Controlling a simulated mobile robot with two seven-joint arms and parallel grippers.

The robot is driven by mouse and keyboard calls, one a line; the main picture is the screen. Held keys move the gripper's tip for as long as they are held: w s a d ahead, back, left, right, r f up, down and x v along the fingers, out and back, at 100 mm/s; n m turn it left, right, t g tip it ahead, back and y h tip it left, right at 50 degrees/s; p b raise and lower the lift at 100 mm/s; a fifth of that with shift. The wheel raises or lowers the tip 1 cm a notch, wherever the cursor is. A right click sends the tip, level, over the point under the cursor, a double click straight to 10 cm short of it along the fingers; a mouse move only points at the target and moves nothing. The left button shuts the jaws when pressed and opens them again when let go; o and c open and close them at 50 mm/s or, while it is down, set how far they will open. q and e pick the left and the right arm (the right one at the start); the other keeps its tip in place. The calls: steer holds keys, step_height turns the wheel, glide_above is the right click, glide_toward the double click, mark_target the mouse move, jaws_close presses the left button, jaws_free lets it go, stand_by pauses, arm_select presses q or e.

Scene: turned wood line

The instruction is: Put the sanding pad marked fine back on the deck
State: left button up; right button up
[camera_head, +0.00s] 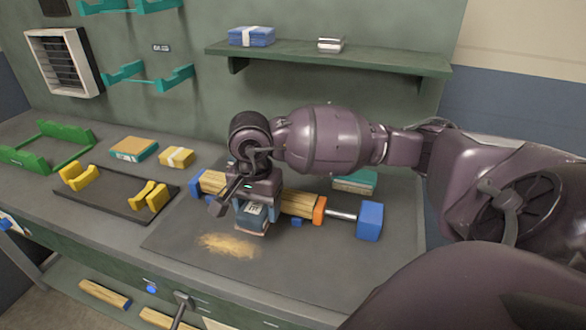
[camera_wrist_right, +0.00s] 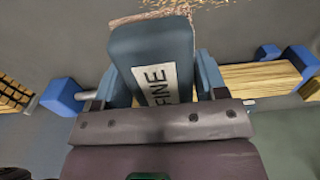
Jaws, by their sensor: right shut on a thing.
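The sanding pad marked FINE (camera_head: 252,216) is a blue-grey block with a white label and a tan abrasive underside. My right gripper (camera_head: 257,200) is shut on it, just in front of the wooden workpiece. The wrist view shows the pad (camera_wrist_right: 150,50) with the label readable and blue fingers on both sides. The pad's tan face is close to the dark grey deck surface (camera_head: 190,235); I cannot tell whether they touch. My left gripper is not in view.
The turned wooden workpiece (camera_head: 298,204) lies between blue end blocks (camera_head: 369,220), with sawdust (camera_head: 228,245) in front. A teal pad (camera_head: 355,180) is behind it. A black tray with yellow cradles (camera_head: 75,177) and other pads (camera_head: 133,149) stand left. A shelf (camera_head: 330,55) overhangs the back.

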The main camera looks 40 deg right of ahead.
steer(key=b, duration=0.5)
glide_above(293, 175)
steer(key=shift+s+f, duration=0.1)
steer(key=shift+f, duration=0.2)
step_height(293, 175, down, 2)
steer(key=shift+f, duration=0.1)
steer(key=shift+f+b, duration=0.35)
steer(key=shift+f, duration=1.95)
steer(key=o, duration=0.9)
steer(key=shift+c, duration=0.2)
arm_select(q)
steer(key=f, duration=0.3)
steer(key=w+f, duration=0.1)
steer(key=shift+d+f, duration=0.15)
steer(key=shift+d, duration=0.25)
arm_select(e)
steer(key=shift+o, duration=0.3)
